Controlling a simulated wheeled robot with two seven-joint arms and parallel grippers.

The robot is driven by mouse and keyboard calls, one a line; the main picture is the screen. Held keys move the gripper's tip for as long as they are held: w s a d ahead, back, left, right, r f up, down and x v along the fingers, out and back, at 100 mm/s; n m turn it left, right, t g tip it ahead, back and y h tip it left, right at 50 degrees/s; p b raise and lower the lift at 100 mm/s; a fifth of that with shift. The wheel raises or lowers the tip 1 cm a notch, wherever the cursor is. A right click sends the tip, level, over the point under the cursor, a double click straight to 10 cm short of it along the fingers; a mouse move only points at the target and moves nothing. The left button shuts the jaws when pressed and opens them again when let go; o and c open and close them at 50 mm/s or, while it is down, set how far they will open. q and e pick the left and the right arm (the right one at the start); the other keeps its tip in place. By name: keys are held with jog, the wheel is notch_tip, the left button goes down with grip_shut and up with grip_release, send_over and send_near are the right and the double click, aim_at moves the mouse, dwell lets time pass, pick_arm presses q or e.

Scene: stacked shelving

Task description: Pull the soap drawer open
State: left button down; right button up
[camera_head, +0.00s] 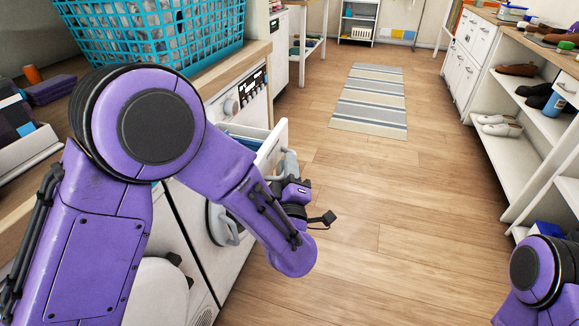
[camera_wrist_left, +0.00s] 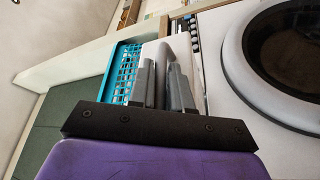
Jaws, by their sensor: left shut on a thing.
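The soap drawer (camera_head: 270,143) is a white drawer in the top of the white washing machine (camera_head: 232,106). It stands pulled out from the machine's front, and some blue shows inside it. My left gripper (camera_head: 288,162) is at the drawer's front, shut on it. In the left wrist view, the grey fingers (camera_wrist_left: 165,86) close on the white drawer front (camera_wrist_left: 184,52). The exact grip point is partly hidden by the fingers. My right gripper is out of view; only part of my right arm shows at the lower right of the head view.
A turquoise basket (camera_head: 150,40) full of laundry stands on the wooden counter (camera_head: 205,80). The machine's round door (camera_wrist_left: 295,60) is below the drawer. Shelves with shoes (camera_head: 497,125) line the right side. The wooden floor (camera_head: 390,190) is clear, with a striped rug (camera_head: 370,100) farther back.

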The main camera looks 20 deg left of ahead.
pick_arm(q)
jog(key=c, duration=1.4)
grip_release()
jog(key=v, duration=1)
jog(key=shift+s+d, duration=0.1)
jog(key=shift+s, duration=0.1)
